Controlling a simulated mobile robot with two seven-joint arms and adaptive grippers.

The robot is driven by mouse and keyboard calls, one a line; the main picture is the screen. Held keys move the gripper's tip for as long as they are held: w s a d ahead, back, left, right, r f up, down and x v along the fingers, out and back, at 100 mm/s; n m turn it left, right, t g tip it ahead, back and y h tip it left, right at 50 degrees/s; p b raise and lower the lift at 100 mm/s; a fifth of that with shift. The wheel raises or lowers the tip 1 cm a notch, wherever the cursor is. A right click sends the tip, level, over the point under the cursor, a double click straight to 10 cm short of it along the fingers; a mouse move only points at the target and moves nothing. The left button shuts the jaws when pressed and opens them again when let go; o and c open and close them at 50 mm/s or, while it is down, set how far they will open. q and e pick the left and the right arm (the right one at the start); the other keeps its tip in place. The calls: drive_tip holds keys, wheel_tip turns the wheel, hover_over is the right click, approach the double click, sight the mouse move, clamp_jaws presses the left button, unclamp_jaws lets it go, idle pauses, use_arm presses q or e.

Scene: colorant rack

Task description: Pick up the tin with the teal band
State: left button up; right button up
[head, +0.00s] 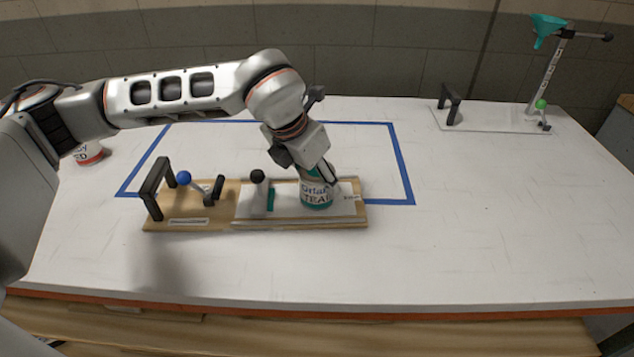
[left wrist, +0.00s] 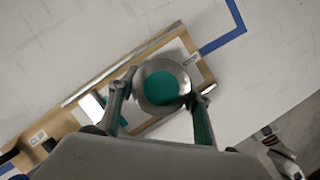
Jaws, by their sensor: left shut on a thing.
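The tin with the teal band (head: 317,196) stands on the right part of a wooden board (head: 228,187) with a pale plate on it. In the left wrist view the tin (left wrist: 162,88) shows from above as a metal rim around a teal centre. My left gripper (head: 318,174) comes down on the tin from above. Its fingers (left wrist: 158,104) are shut on the tin, one on each side. The tin appears upright and on the board; whether it is lifted slightly is hard to tell. My right gripper is not in view.
The board carries a black handle (head: 157,188), a blue knob (head: 184,178) and a black knob (head: 257,176). A red-and-white tin (head: 89,153) is at left, partly behind my arm. A stand with a teal funnel (head: 546,28) is at back right. The table's front and right are clear.

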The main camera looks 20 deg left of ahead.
use_arm(q)
drive_tip(key=shift+r, duration=0.1)
wheel_tip(320, 180, up, 20)
drive_tip(key=p, duration=0.2)
